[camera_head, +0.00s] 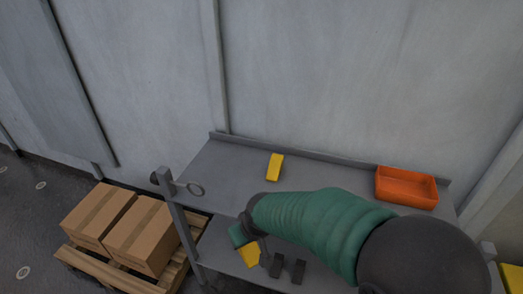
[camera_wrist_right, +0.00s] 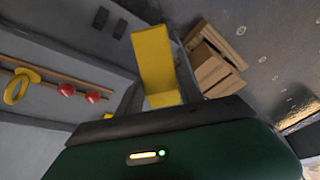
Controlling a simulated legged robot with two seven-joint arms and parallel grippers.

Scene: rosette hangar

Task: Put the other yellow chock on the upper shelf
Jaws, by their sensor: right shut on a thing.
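One yellow chock (camera_head: 275,167) lies on the grey upper shelf (camera_head: 235,165), left of its middle. My right gripper (camera_head: 247,243), on the green-sleeved arm, is shut on the other yellow chock (camera_head: 250,255). It is at the shelf unit's front, and the held chock appears below the upper shelf's front edge in the picture. In the right wrist view the held chock (camera_wrist_right: 152,62) stands out from between the fingers. The arm hides part of both shelves. My left gripper is not in view.
An orange bin (camera_head: 406,188) stands at the upper shelf's right end. Two dark blocks (camera_head: 277,266) (camera_head: 298,271) sit on the lower shelf (camera_head: 220,248). Cardboard boxes (camera_head: 142,235) rest on a pallet at left. The upper shelf beside the chock is clear.

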